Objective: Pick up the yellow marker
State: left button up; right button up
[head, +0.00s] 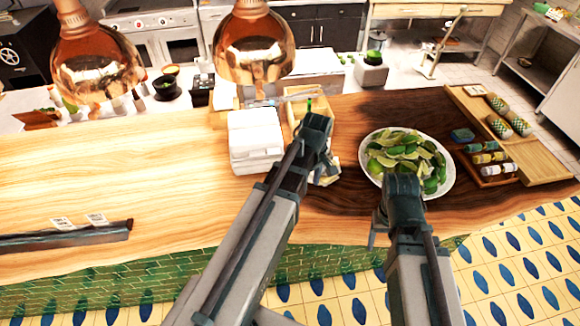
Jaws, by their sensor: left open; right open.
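A small brown tray (512,178) on the right of the wooden counter holds several short, thick cylinders. One with a yellow middle (488,157) lies between a dark green one (478,147) and a white one (497,169). It is the only yellow piece there and looks like the yellow marker, but it is too small to be sure. My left gripper (324,168) is open beside the white box, left of the plate and well away from the tray. My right gripper (378,225) is open near the counter's front edge, below the plate. Both fingertips are mostly hidden by my wrists.
A white plate (452,190) heaped with lime wedges stands between my grippers and the tray. A larger wooden tray (545,162) with patterned cups lies behind it. A white box (256,140) stands left. Copper lamps (254,45) hang above. The left counter is mostly clear.

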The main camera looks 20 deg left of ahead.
pick_arm(q)
jog(key=w+a+r+n+p, duration=0.1)
jog(key=a+r+n, duration=0.1)
jog(key=w+a+r+n+p, duration=0.1)
jog(key=a+r+n+p, duration=0.1)
jog(key=w+a+r+n+p, duration=0.1)
jog(key=a+r+n, duration=0.1)
jog(key=a, duration=0.1)
jog(key=shift+r, duration=0.2)
pick_arm(e)
notch_tip(320, 180, up, 6)
jog(key=r, duration=0.1)
pick_arm(q)
jog(key=shift+w+a+n, duration=0.1)
jog(key=shift+a+n, duration=0.15)
jog(key=shift+n, duration=0.15)
notch_tip(320, 180, down, 9)
jog(key=b, duration=0.8)
jog(key=shift+r, duration=0.15)
jog(key=f+b, duration=0.5)
jog(key=shift+s+f+b, duration=0.15)
jog(key=shift+s+b, duration=0.05)
jog(key=shift+b, duration=0.1)
pick_arm(e)
notch_tip(320, 180, down, 14)
jog(key=shift+f, duration=0.2)
pick_arm(q)
grip_shut()
